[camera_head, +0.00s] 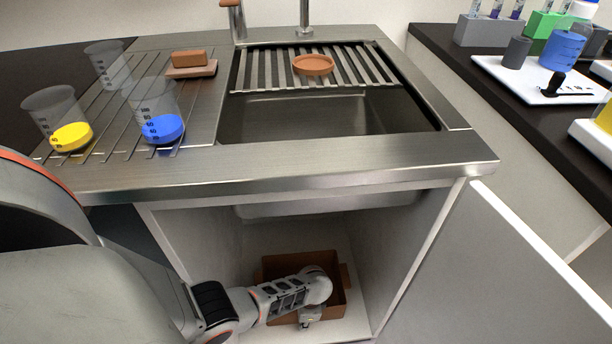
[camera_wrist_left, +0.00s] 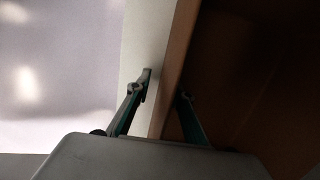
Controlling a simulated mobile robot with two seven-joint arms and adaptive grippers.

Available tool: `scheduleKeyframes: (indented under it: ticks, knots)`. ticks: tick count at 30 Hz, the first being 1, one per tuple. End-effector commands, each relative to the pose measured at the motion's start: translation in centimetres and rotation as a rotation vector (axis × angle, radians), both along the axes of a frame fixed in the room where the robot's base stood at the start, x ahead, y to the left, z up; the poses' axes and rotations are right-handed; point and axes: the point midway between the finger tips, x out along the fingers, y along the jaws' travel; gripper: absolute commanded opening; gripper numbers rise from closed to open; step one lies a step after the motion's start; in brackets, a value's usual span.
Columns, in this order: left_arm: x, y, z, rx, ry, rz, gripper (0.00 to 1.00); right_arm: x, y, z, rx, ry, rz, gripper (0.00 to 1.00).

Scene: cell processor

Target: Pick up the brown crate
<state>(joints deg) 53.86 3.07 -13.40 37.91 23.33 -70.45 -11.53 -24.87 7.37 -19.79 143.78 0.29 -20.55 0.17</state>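The brown crate (camera_head: 290,262) is an open box on the floor of the cabinet under the sink. My left arm reaches into the cabinet and covers part of the crate. My left gripper (camera_head: 308,322) is at the crate's front wall. In the left wrist view, the crate's wall (camera_wrist_left: 178,60) runs between the two fingers of the left gripper (camera_wrist_left: 165,85). One finger is outside the wall and the other inside. The fingers are apart, with gaps visible beside the wall. The crate's inside is dark. My right gripper is not in view.
The cabinet's right wall (camera_head: 416,240) stands beside the crate, and the sink basin's underside (camera_head: 330,205) is above. The open door (camera_head: 490,270) is at the right. Beakers with yellow (camera_head: 72,136) and blue (camera_head: 162,128) contents stand on the counter.

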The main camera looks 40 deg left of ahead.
Motion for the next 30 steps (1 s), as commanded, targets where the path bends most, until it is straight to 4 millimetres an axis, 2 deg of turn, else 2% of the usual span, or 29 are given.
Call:
scheduleKeyframes:
  ticks: [6,9,23,30]
  knots:
    - [0.5,0.0,0.3,0.000,-0.008,0.000,0.22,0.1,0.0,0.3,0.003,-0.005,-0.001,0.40]
    - [0.4,0.0,0.3,0.001,-0.007,0.000,0.00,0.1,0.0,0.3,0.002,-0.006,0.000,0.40]
    - [0.4,0.0,0.5,0.001,-0.007,0.000,0.00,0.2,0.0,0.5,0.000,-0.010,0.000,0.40]
    - [1.1,0.0,2.9,0.000,-0.019,0.002,0.00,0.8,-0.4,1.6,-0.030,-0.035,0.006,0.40]
